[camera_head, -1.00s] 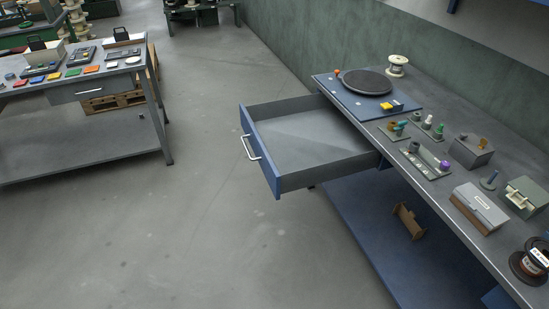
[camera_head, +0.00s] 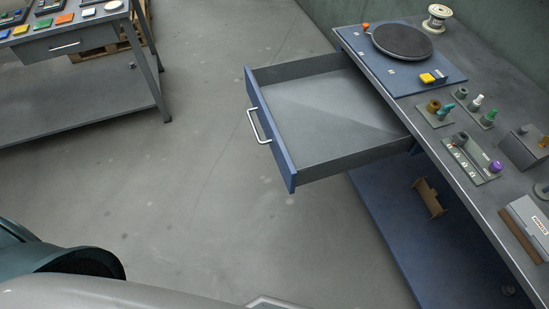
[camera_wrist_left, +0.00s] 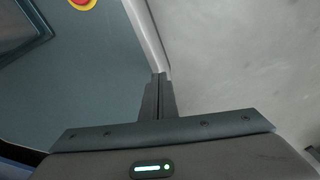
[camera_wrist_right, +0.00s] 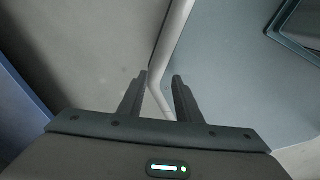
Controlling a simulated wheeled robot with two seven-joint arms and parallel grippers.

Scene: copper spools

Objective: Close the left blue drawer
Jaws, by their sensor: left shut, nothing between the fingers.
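The blue drawer (camera_head: 272,129) sticks far out from the left end of the workbench in the head view. Its grey inside looks empty, and its front bears a pale bar handle (camera_head: 258,127). Neither gripper shows in the head view. In the left wrist view my left gripper (camera_wrist_left: 158,78) is shut with its fingertips together and holds nothing. In the right wrist view my right gripper (camera_wrist_right: 161,75) has its fingers apart and nothing between them. Both grippers are away from the drawer handle.
The workbench (camera_head: 467,203) carries a round dark turntable (camera_head: 402,42), a wire spool (camera_head: 438,17) and several small fixtures. Another table (camera_head: 75,95) stands at left. The floor before the drawer is clear.

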